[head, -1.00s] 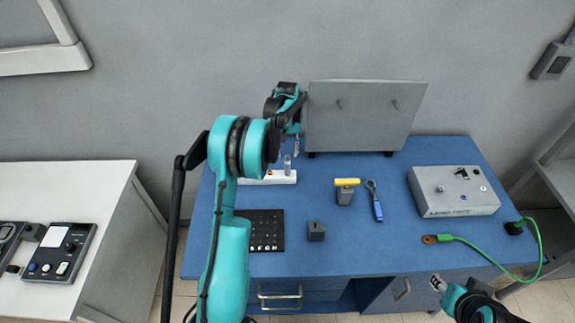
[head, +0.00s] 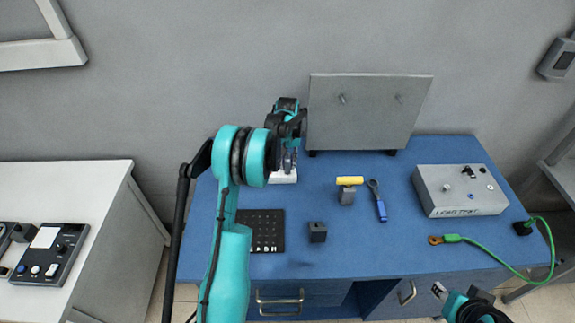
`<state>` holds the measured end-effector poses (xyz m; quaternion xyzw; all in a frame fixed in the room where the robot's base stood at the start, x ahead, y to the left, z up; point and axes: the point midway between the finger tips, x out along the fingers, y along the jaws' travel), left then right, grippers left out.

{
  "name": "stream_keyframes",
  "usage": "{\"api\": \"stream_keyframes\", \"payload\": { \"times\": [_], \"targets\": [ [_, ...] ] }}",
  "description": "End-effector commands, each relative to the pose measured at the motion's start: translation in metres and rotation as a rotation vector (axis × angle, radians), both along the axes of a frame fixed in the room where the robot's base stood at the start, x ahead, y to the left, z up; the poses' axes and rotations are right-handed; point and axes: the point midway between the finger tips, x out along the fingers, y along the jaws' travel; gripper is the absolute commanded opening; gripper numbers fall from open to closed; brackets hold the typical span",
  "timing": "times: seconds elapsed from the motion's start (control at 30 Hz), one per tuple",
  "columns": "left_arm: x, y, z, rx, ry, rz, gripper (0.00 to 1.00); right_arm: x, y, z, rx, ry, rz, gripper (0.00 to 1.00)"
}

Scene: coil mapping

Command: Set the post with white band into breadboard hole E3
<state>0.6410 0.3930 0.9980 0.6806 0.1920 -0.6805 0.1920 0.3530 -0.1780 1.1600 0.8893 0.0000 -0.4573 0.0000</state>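The breadboard (head: 264,224) is the black board with rows of holes and pale letters along its front edge, on the left of the blue table. My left arm hides its left side. A white tray (head: 284,178) lies behind it, mostly hidden by the same arm. My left gripper (head: 289,162) points down over the tray, where a small grey post stood in view earlier. The fingertips are too small and covered to show whether they hold it. No white band can be made out. My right gripper (head: 439,290) is at the table's front right, away from the board.
A grey block (head: 317,232) stands right of the breadboard. A grey panel (head: 365,115) stands at the back. A grey test box (head: 459,190) and green cable (head: 487,257) are at right.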

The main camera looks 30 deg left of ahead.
Motion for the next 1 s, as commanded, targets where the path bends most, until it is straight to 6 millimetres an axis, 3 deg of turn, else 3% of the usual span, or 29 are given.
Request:
{"api": "stream_keyframes", "payload": {
  "times": [0.13, 0.17, 0.23, 1.0],
  "targets": [
    [0.0, 0.0, 0.0, 0.0, 0.0, 0.0, 0.0, 0.0, 0.0, 0.0, 0.0, 0.0, 0.0, 0.4],
    [0.0, 0.0, 0.0, 0.0, 0.0, 0.0, 0.18, 0.0, 0.0, 0.0, 0.0, 0.0, 0.0, 0.4],
    [0.0, 0.0, 0.0, 0.0, 0.0, 0.0, 0.0, 0.0, 0.0, 0.0, 0.0, 0.0, 0.0, 0.4],
    [0.0, 0.0, 0.015, 0.0, 0.0, 0.0, 0.0, 0.0, 0.0, 0.008, 0.0, 0.0, 0.0, 0.4]
  ]
}}
